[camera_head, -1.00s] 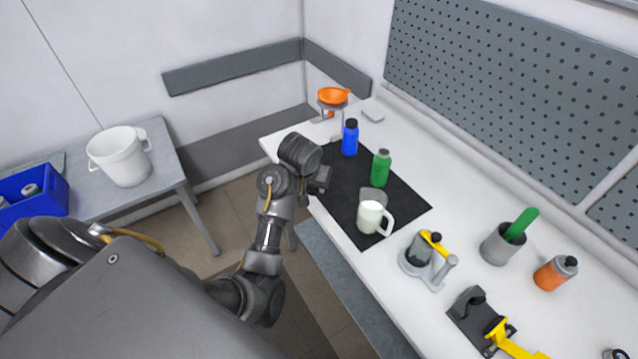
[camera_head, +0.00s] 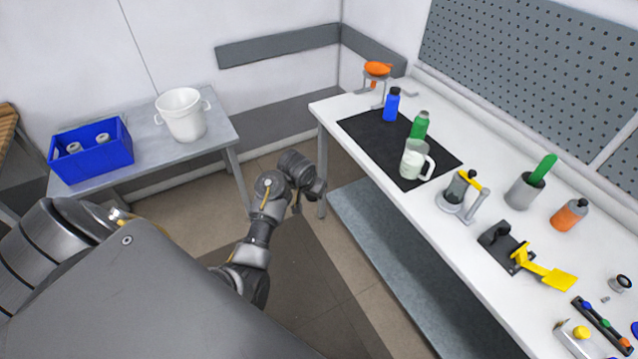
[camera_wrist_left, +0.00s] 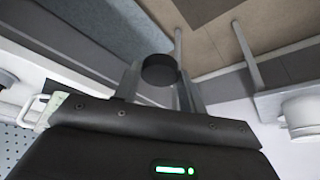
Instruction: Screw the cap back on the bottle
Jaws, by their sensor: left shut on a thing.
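My left gripper (camera_wrist_left: 159,85) is shut on a dark round cap (camera_wrist_left: 159,69), held in the air between the two fingers. In the head view my left arm hangs over the floor, left of the bench; its fingers and the cap cannot be made out there. On the black mat stand a blue bottle (camera_head: 391,106) with a dark top and a green bottle (camera_head: 419,125) with a darker top. I cannot tell which bottle the cap belongs to. My right gripper is not in view.
The bench (camera_head: 510,235) also holds a white jug (camera_head: 413,158), a grey press with a yellow handle (camera_head: 458,192), a grey cup (camera_head: 523,191) and a yellow-handled tool (camera_head: 545,274). A side table (camera_head: 165,149) carries a white bucket (camera_head: 182,118) and blue crate (camera_head: 95,156).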

